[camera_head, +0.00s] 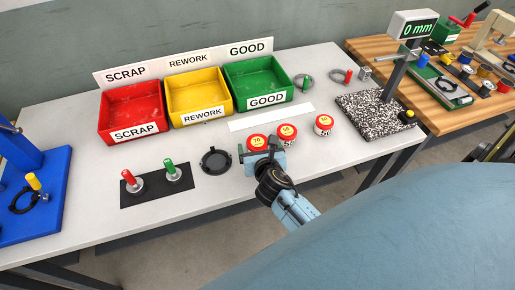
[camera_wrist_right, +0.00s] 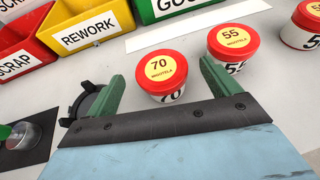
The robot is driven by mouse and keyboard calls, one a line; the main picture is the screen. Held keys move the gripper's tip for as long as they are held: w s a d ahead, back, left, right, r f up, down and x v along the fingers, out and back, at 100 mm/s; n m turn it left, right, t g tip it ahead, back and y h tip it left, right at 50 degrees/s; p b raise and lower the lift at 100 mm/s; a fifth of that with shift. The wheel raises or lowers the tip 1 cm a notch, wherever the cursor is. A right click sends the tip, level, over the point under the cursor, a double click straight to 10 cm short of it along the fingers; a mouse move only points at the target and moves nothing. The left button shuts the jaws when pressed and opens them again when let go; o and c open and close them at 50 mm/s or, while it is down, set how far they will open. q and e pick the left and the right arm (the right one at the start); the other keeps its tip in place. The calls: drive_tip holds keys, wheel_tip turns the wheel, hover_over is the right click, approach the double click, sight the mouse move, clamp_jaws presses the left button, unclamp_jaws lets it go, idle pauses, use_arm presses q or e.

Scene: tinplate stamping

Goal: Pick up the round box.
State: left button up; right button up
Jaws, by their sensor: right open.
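Three round boxes with red lids and yellow labels stand in a slanting row on the grey table. The one marked 70 (camera_head: 257,142) is at the left and also shows in the right wrist view (camera_wrist_right: 161,70). The one marked 55 (camera_head: 287,131) is in the middle, also in the right wrist view (camera_wrist_right: 233,42). The third box (camera_head: 324,123) is at the right, its label too small to read. My right gripper (camera_head: 260,156) is open and empty, its green fingers (camera_wrist_right: 163,80) just in front of the 70 box, pointing toward it. My left gripper is out of view.
Red scrap (camera_head: 131,111), yellow rework (camera_head: 199,95) and green good (camera_head: 257,83) bins stand behind. A black ring-shaped fixture (camera_head: 215,160) lies left of the gripper. A black mat (camera_head: 157,185) holds red and green-handled tools. A gauge on a speckled base (camera_head: 376,113) stands right.

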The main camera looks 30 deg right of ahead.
sight(258, 142)
drive_tip(key=b+x, duration=0.1)
drive_tip(key=x, duration=0.4)
drive_tip(key=shift+w+d, duration=0.1)
drive_tip(key=shift+w, duration=0.05)
drive_tip(key=c, duration=1.1)
